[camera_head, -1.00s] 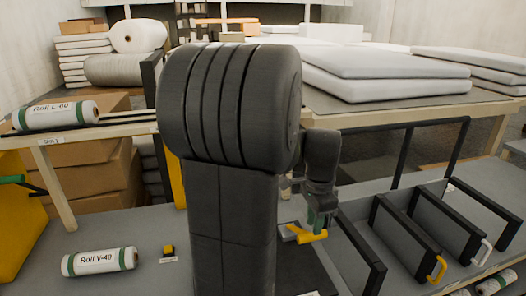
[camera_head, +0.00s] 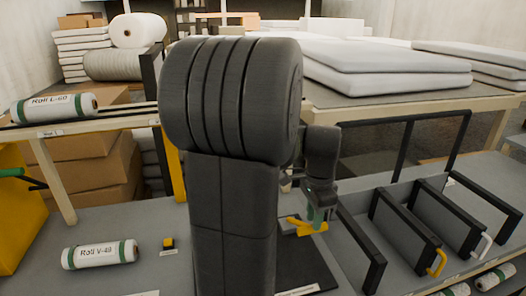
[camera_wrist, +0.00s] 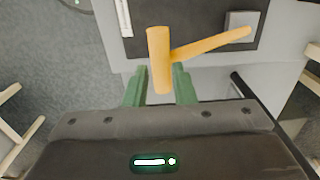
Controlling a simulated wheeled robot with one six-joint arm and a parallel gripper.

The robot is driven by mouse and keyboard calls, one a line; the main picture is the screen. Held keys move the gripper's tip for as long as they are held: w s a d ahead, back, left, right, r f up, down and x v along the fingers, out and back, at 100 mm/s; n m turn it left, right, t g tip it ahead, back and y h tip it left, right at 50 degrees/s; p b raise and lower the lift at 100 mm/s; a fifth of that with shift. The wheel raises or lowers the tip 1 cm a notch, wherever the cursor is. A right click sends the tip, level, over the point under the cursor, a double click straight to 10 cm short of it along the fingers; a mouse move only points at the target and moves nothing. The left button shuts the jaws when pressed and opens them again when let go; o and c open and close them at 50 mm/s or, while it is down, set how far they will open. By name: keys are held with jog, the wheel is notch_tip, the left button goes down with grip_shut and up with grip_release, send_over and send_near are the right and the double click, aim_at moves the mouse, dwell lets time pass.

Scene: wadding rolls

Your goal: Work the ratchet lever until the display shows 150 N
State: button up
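The yellow ratchet lever (camera_head: 312,228) sits low at the right of my arm in the head view. In the wrist view the lever (camera_wrist: 160,60) has a thick cross handle, and its thin arm runs right to a grey block (camera_wrist: 240,22). My gripper (camera_head: 318,213) reaches down onto the handle. No display reading in newtons is visible in either view; my arm covers much of the middle of the head view.
Black upright frames (camera_head: 405,235) with yellow and white handles stand right of the lever. Another roll (camera_head: 52,107) lies on the shelf above.

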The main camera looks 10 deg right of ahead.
jog(key=shift+f+b, duration=0.5)
jog(key=shift+f, duration=0.45)
jog(key=s+f+b, duration=0.3)
jog(key=f+b, duration=0.1)
jog(key=f, duration=0.3)
jog(key=shift+b, duration=0.4)
jog(key=shift+s+d, duration=0.1)
jog(key=w+r+p, duration=0.1)
jog(key=r+p, duration=0.2)
jog(key=w+r+p, duration=0.1)
jog(key=r+p, duration=0.2)
jog(key=r, duration=0.1)
jog(key=w+r+p, duration=0.1)
jog(key=r+p, duration=0.2)
jog(key=shift+w+r, duration=0.1)
jog(key=shift+r, duration=0.05)
jog(key=shift+f, duration=0.2)
dwell(0.6)
